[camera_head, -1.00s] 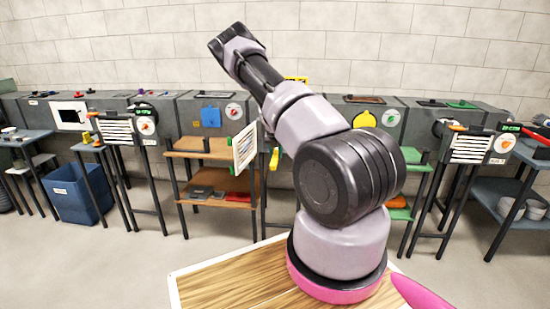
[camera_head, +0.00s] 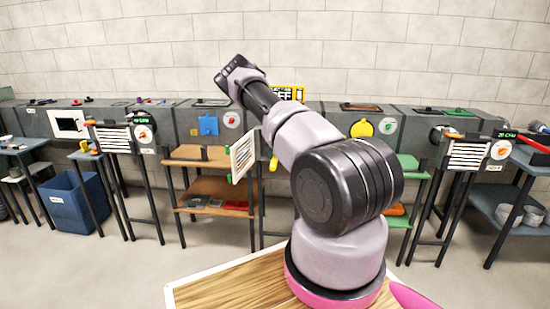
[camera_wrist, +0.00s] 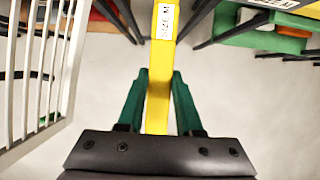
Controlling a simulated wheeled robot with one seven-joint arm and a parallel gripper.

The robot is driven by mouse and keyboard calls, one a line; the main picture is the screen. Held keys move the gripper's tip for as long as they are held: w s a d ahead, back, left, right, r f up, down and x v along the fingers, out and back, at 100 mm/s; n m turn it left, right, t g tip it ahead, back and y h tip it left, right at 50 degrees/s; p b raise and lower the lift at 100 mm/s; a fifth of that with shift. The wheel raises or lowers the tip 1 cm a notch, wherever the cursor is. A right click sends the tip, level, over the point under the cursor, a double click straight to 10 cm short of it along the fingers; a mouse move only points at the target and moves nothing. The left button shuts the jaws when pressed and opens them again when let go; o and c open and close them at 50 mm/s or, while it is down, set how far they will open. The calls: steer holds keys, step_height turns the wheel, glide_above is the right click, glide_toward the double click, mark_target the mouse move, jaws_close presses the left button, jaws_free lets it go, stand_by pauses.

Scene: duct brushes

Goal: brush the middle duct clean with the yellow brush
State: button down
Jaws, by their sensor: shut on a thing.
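The yellow brush shows in the wrist view as a straight yellow handle (camera_wrist: 159,50) with a white "SIZE M" label. My gripper (camera_wrist: 160,78) has its green fingers shut on this handle, one on each side. The brush head is out of the wrist view. In the head view, a small yellow piece (camera_head: 273,163) shows beside my arm; I cannot tell whether it is the brush. The middle duct is mostly hidden behind my arm; a yellow sign (camera_head: 286,92) stands above it. A white slatted grille (camera_head: 243,152) swings out at its left and also shows in the wrist view (camera_wrist: 72,70).
A wooden shelf stand (camera_head: 208,187) is left of the grille and a green shelf stand (camera_head: 405,190) is right of my arm. Side ducts have grilles, left (camera_head: 113,138) and right (camera_head: 467,155). A blue bin (camera_head: 73,200) stands at the left. Floor in front is clear.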

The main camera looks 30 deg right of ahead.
steer(key=s+a, duration=0.9)
steer(key=s, duration=0.4)
steer(key=s+a, duration=0.9)
steer(key=s, duration=0.4)
steer(key=shift+s, duration=0.25)
steer(key=shift+d, duration=0.1)
stand_by(0.5)
